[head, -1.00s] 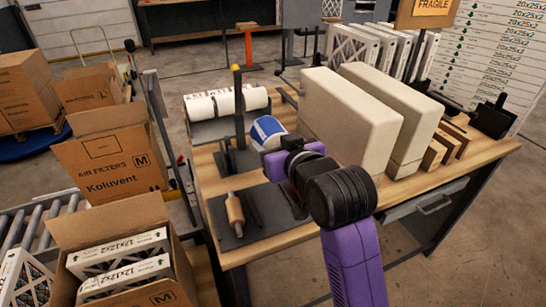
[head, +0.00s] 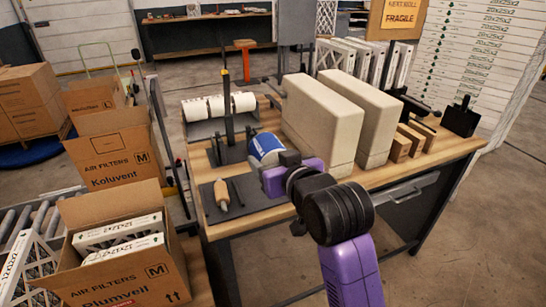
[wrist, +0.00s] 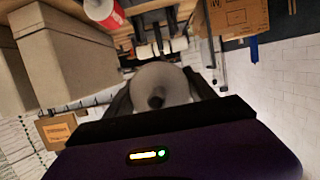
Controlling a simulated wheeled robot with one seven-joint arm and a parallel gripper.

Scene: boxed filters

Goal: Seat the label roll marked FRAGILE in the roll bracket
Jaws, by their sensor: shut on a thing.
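My gripper (head: 275,163) is shut on a blue-and-white label roll (head: 266,148), held above the workbench just left of the cream blocks. Its marking is too small to read. In the wrist view the held roll (wrist: 158,84) shows end-on as a pale disc with a dark core, between my black fingers. A dark stand with a tall post (head: 228,148), which looks like the roll bracket, stands on the bench left of the held roll, apart from it. A sign (head: 402,17) at the back reads NEXT ROLL FRAGILE.
A dark tray (head: 205,130) of white rolls lies behind the stand. A dark mat (head: 250,198) with a wooden-handled tool (head: 221,195) lies in front. Two tall cream blocks (head: 322,125) stand right. A red-and-white roll (wrist: 103,12) shows in the wrist view. Open cartons (head: 125,255) stand left.

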